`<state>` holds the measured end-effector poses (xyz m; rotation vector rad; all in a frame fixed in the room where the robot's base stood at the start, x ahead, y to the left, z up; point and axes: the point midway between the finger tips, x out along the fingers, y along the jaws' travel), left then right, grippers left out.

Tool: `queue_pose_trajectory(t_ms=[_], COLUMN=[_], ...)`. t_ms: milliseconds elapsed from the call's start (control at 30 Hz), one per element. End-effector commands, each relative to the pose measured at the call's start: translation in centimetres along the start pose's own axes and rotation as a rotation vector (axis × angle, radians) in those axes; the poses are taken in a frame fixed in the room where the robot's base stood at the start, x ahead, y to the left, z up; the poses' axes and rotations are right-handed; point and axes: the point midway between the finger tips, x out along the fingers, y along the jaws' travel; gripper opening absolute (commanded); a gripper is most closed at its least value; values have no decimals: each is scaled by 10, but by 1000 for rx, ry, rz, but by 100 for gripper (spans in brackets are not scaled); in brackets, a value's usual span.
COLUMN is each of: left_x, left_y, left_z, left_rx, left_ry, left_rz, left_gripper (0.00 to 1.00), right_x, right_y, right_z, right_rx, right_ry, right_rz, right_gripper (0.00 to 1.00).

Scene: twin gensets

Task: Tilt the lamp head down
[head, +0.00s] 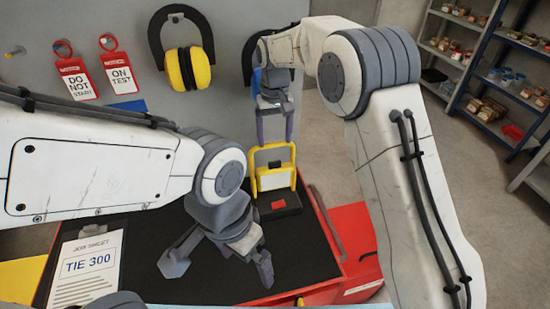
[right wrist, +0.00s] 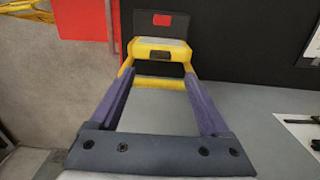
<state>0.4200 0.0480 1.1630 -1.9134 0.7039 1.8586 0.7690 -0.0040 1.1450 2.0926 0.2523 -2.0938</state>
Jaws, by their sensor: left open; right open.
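The lamp is a small work light with a yellow frame around a pale panel, its lamp head (head: 275,178), on a black base with a red patch (head: 284,206). It stands upright on the black mat. My right gripper (head: 275,138) comes down from above, with its open purple fingers at the top of the yellow frame. In the right wrist view the lamp head (right wrist: 160,47) shows just beyond and between the fingertips (right wrist: 158,76); I cannot tell whether they touch the frame. My left gripper (head: 220,264) is open and empty over the mat, left of the lamp.
A job sheet reading TIE 300 (head: 88,270) lies at the mat's left. Red tags (head: 74,78) and yellow ear defenders (head: 187,69) hang on the grey panel behind. A red cabinet edge (head: 352,235) borders the mat at right. Shelves stand far right.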

Motion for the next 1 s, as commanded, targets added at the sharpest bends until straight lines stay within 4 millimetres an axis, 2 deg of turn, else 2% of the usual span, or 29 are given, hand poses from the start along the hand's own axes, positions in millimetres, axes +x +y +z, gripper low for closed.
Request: queue_pose_trajectory(t_ms=[200,433,600,867,1000], left_x=[-13,-22,-24,-23,-23], left_y=[1,2,2,2,2], left_z=[-1,-1,-1,-1,-1], left_rx=[-1,-1,-1,-1,-1], left_ry=[0,0,0,0,0], left_rz=[0,0,0,0,0], left_gripper=[100,100,100,100,100], right_x=[41,75,85,87,86], right_y=[0,0,0,-1,-1], right_z=[2,2,1,1,1], right_rx=[0,-1,-1,-1,-1], right_ry=[-6,-4,0,1,1], right_rz=[0,0,-1,-1,-1], right_gripper=[80,80,80,80,26])
